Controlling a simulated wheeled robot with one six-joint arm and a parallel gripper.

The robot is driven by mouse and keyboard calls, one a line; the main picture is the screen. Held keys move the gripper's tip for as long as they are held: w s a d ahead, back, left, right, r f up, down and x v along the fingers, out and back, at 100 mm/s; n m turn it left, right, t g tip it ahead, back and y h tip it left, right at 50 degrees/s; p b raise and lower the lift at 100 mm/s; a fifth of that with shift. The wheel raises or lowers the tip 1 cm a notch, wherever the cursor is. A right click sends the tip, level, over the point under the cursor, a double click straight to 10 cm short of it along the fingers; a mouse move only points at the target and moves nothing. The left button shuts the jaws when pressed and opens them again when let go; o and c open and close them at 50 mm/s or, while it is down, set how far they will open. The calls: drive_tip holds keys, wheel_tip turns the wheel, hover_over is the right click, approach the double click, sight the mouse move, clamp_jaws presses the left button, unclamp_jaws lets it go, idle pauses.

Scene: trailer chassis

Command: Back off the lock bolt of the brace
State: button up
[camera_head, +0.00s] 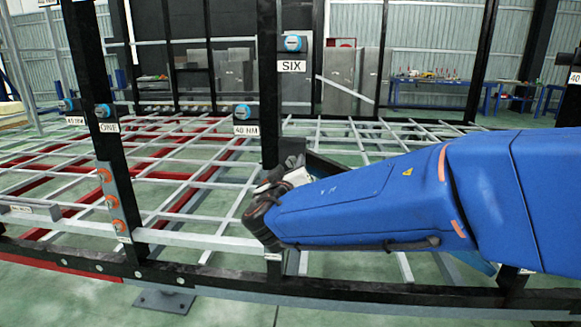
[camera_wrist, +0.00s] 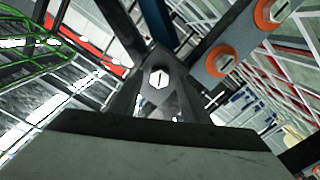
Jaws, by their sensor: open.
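A pale hex bolt head (camera_wrist: 158,79) with a dark mark on its face sits in the middle of the wrist view, on a dark grey brace (camera_wrist: 181,101). In the head view a grey bolt (camera_head: 291,161) shows on the dark brace (camera_head: 330,168), just right of the black post with the 40 NM label; it appears to be the same bolt. My gripper (camera_head: 284,180) is open, just below and in front of that bolt, partly hidden by my wrist. I see nothing held. I cannot tell whether a jaw touches the bolt.
Orange-ringed bolts (camera_head: 111,201) line a grey plate on the left post; two (camera_wrist: 221,61) show at upper right in the wrist view. Blue-capped bolts (camera_head: 242,112) sit on several posts. A black lower rail (camera_head: 200,279) runs across the front. The grey and red lattice (camera_head: 190,160) lies behind.

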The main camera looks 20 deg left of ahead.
drive_tip(key=shift+w, duration=0.3)
drive_tip(key=shift+c, duration=0.7)
drive_tip(key=c, duration=0.9)
